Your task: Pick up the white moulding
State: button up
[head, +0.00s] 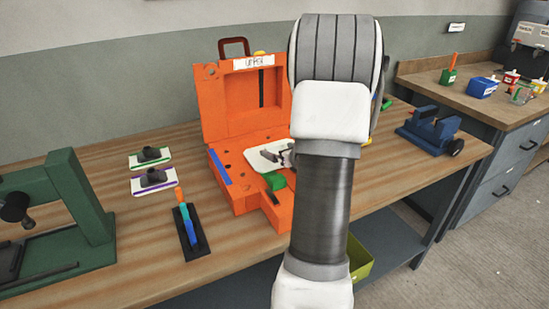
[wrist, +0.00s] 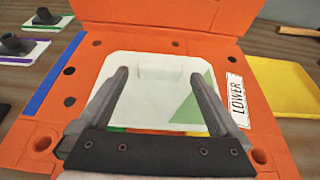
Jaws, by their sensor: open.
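The white moulding (wrist: 150,95) is a pale, round-cornered square piece lying in the orange lower mould (wrist: 55,115), labelled "LOWER". A green triangle shows on its right part. In the head view the moulding (head: 262,157) is partly hidden by my arm. My gripper (wrist: 159,74) is open, its two fingers apart over the moulding with nothing held between them. I cannot tell whether the fingertips touch it. In the head view my gripper (head: 284,157) is small and partly hidden behind my arm.
The orange upper mould (head: 225,100) stands open behind. Two dark-handled pads (head: 152,157) (head: 153,180) and a dark tray with a coloured stick (head: 191,232) lie left. A green press (head: 80,195) stands far left, a blue vise (head: 430,130) right. A yellow tray (wrist: 285,88) lies right of the mould.

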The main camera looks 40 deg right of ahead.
jog(key=shift+w+d+f, duration=0.2)
jog(key=shift+w, duration=0.35)
jog(key=c, duration=1.4)
jog(key=shift+c, duration=0.5)
jog(key=shift+r, duration=0.15)
